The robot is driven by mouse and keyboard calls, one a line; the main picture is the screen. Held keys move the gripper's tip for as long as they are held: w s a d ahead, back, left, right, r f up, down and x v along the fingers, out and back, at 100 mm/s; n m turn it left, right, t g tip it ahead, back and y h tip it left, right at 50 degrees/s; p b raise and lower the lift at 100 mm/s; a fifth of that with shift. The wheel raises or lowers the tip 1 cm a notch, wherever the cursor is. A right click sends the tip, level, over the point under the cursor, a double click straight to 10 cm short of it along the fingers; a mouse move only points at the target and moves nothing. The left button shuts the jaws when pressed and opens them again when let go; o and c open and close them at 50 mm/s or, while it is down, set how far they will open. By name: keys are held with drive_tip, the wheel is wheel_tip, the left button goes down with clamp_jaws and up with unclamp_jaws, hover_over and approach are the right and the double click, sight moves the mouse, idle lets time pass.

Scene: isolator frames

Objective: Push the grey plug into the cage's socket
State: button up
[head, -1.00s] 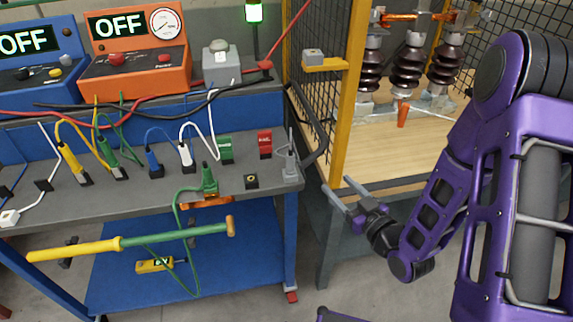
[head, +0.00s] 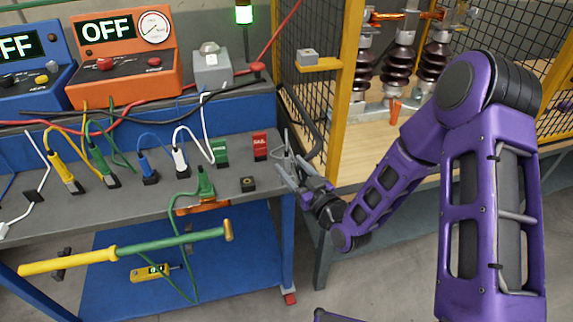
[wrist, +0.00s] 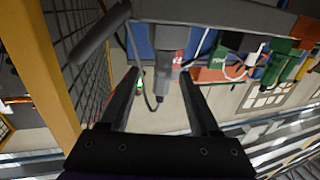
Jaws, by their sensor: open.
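The grey plug (head: 287,150) stands at the right end of the workbench top, partly hidden behind my gripper (head: 292,169) in the head view. My gripper is open at the bench's right edge. In the wrist view the plug (wrist: 163,72) shows between the two open fingers (wrist: 159,80), with a gap on each side. Its cable end points toward the palm. A grey box (head: 308,55) sits on a yellow bracket on the cage's front post; it may be the socket, but its opening is not visible.
Green (head: 205,185), white (head: 180,160), blue (head: 148,168) and yellow plugs line the bench. A small black block (head: 248,184) lies left of my gripper. The yellow cage post (head: 345,95) and mesh stand close on the right. A yellow-green rod (head: 130,248) lies lower down.

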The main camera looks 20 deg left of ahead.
drive_tip(key=shift+x, duration=2.8)
drive_tip(key=shift+s+a, duration=0.1)
drive_tip(key=shift+s, duration=0.05)
drive_tip(key=shift+c, duration=0.3)
clamp_jaws()
